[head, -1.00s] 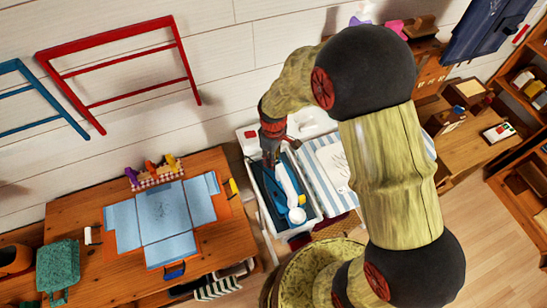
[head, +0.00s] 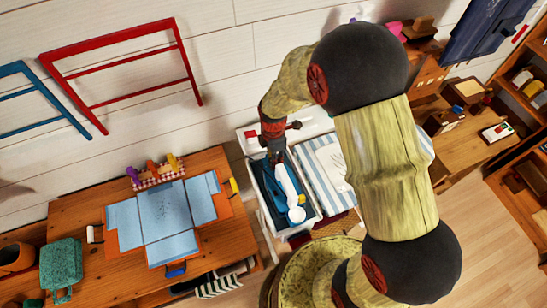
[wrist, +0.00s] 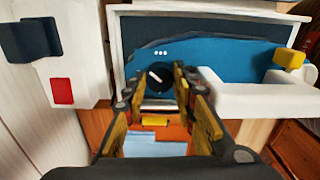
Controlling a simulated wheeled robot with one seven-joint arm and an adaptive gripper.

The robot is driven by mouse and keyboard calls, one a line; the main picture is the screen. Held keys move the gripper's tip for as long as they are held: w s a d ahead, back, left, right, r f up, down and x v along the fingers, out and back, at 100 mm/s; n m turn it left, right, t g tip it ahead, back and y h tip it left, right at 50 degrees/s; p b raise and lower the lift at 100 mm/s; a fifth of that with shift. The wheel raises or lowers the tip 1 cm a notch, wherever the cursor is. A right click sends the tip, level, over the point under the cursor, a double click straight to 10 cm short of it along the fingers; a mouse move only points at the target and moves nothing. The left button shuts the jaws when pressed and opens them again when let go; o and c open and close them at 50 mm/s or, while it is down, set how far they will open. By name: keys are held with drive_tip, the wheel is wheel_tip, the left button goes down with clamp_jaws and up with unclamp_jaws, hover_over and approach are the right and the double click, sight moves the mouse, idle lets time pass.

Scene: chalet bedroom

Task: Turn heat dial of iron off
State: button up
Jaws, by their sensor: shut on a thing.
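The iron is blue with a white handle; its blue body (head: 270,195) lies in a white-rimmed tray in the head view. It fills the upper part of the wrist view (wrist: 225,55), with the white handle (wrist: 240,98) at right. The round black heat dial (wrist: 157,73) has a slanted white mark and sits below three white dots. My gripper (wrist: 161,80) has one finger on each side of the dial and is shut on it. In the head view my gripper (head: 275,155) is at the iron's upper end. Exact finger contact is partly hidden.
A striped ironing surface (head: 322,175) stands right of the tray. A wooden table (head: 225,220) with blue sheets is at left. In the wrist view, a white panel with a dark block and red patch (wrist: 62,92) stands left of the iron.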

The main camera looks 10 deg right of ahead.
drive_tip(key=n, duration=0.4)
drive_tip(key=shift+n, duration=2)
drive_tip(key=shift+p, duration=0.3)
drive_tip(key=o, duration=1.2)
drive_tip(key=shift+c, duration=0.2)
wheel_tip(320, 180, up, 12)
